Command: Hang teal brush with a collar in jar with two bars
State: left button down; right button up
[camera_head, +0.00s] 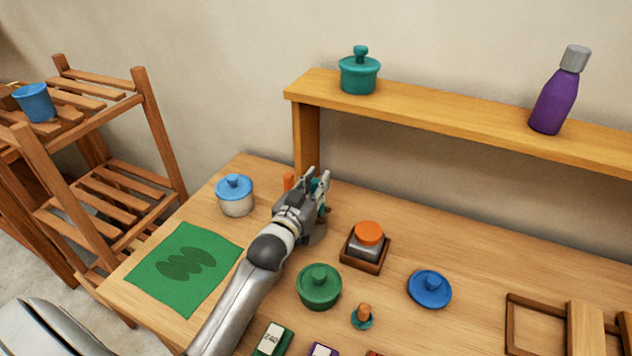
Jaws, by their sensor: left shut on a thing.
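My left gripper (317,177) is over the back left part of the table, with its fingers closed around a teal thing (315,187), which looks like the teal brush. Only small teal parts show between and beside the fingers, so its collar and bristles are hidden. My right gripper is not in view.
An orange upright piece (288,181) stands left of the gripper. A raised shelf (450,107) runs behind.

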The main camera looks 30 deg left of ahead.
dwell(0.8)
pick_arm(q)
jog(key=shift+f, duration=0.5)
jog(key=c, duration=1.2)
grip_release()
jog(key=shift+o, duration=0.4)
jog(key=shift+o, duration=1.2)
notch_tip(320, 180, up, 7)
jog(key=p, duration=0.7)
